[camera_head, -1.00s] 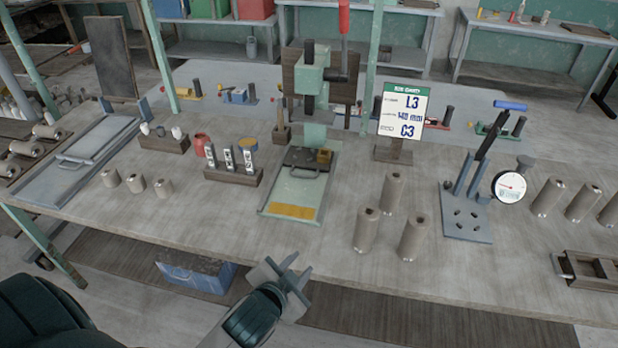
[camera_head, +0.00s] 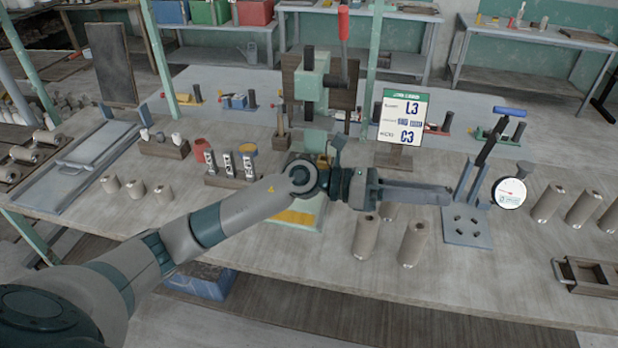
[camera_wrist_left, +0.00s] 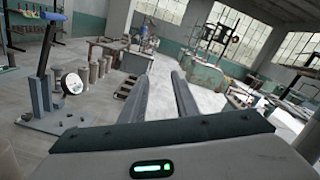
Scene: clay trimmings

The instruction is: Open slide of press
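The green press (camera_head: 312,78) with its red-topped lever stands at the back middle of the bench. Its low slide base has a yellow front strip (camera_head: 296,218). My left forearm and wrist cross over the slide and hide its dark plate and handle. My left gripper (camera_head: 446,194) is to the right of the press, pointing right, above the grey cylinders. The wrist view shows its two fingers (camera_wrist_left: 179,76) apart with nothing between them. My right gripper is in neither view.
Clay-coloured cylinders (camera_head: 413,244) stand under and in front of my left gripper. A blue-handled lever stand (camera_head: 468,228) with a round dial (camera_head: 509,193) is just beyond the fingertips. A sign (camera_head: 403,117) reading L3 and C3 stands behind.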

